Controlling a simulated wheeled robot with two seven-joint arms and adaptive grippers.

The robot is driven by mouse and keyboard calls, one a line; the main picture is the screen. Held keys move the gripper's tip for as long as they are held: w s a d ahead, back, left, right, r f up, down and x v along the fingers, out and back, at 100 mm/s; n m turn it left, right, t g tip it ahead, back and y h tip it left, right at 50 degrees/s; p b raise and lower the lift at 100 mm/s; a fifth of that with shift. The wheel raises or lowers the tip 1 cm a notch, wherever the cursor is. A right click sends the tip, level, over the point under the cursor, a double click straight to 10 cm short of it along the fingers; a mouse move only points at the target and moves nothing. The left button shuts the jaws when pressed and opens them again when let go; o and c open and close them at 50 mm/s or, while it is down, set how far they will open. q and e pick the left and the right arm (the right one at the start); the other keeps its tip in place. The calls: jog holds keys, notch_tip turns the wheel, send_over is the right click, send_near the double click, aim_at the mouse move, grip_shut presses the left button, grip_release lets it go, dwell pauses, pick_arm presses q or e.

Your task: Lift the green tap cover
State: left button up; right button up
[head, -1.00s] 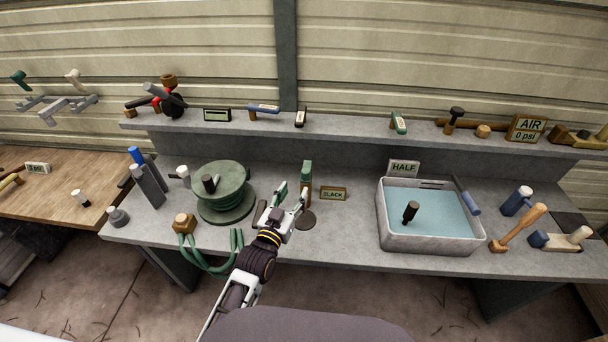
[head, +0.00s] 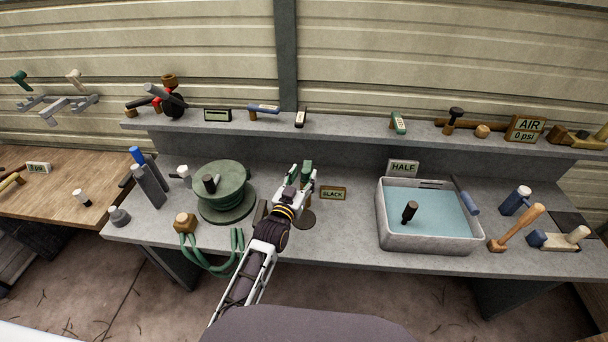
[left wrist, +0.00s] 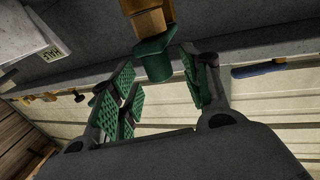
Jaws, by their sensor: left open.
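The green tap cover (head: 307,166) stands upright near the middle of the grey bench, partly hidden by my left gripper. In the left wrist view, the green cover (left wrist: 154,62) sits at the end of a brass-coloured stem (left wrist: 149,18). My left gripper (head: 302,175) is open at the cover, its arm coming in from the front. In the left wrist view, the cover shows between the left gripper's green-padded fingers (left wrist: 158,82), near their tips, with visible gaps on both sides. My right gripper is in neither view.
A SLACK sign (head: 333,193) stands close on the right. A green hose reel (head: 222,183) with hanging hose (head: 207,262) is on the left. A water-filled basin (head: 425,243) stands further right. A raised shelf (head: 350,125) with small tools runs behind.

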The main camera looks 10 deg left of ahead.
pick_arm(q)
jog(key=shift+w+d, duration=0.15)
jog(key=shift+w, duration=0.45)
grip_shut()
